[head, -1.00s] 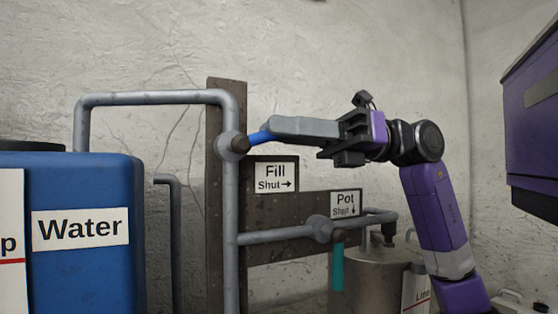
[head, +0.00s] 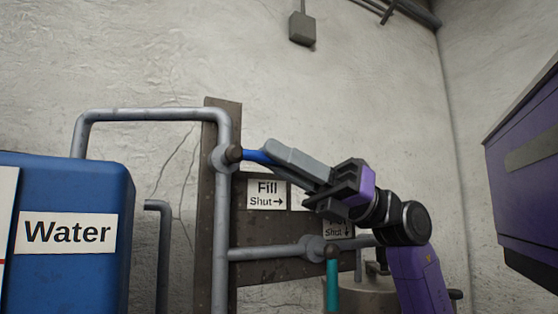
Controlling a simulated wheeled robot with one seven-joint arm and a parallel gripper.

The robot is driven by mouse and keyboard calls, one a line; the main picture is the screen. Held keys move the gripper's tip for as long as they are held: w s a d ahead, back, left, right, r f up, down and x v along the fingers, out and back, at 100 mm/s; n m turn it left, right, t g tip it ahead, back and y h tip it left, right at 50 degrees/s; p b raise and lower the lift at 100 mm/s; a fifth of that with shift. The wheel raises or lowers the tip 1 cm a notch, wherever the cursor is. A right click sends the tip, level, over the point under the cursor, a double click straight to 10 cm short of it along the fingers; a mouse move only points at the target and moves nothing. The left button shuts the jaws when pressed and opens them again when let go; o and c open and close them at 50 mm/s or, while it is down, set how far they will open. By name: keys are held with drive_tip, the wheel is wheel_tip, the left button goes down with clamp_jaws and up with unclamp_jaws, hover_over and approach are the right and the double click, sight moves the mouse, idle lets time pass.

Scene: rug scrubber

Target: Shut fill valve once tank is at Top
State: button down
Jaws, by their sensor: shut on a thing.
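The fill valve (head: 222,157) sits on the grey pipe beside the upright board. Its blue lever (head: 256,156) points right, roughly level with a slight downward slant. My gripper (head: 284,156) is shut on the lever, reaching in from the right, and its fingers hide the lever's outer part. The "Fill Shut →" sign (head: 267,194) is just below. The blue water tank (head: 100,180) stands at the left with a "Water" label. Only a sliver of a white panel with a red line shows on the tank at the left edge; no level can be read.
The pot valve (head: 314,249) is on a lower pipe, its teal lever (head: 332,285) hanging down. My arm partly covers its "Pot Shut" sign (head: 338,231). A metal pot (head: 362,297) stands below. A purple cabinet (head: 525,180) is at the right.

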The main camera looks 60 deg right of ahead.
drive_tip(key=c, duration=1.4)
unclamp_jaws()
drive_tip(key=shift+f, duration=0.1)
drive_tip(key=v, duration=0.8)
drive_tip(key=b+v, duration=0.2)
drive_tip(key=v, duration=0.6)
drive_tip(key=shift+s+d+f+b, duration=0.1)
drive_tip(key=shift+s+d+b, duration=0.15)
drive_tip(key=shift+d+b, duration=0.1)
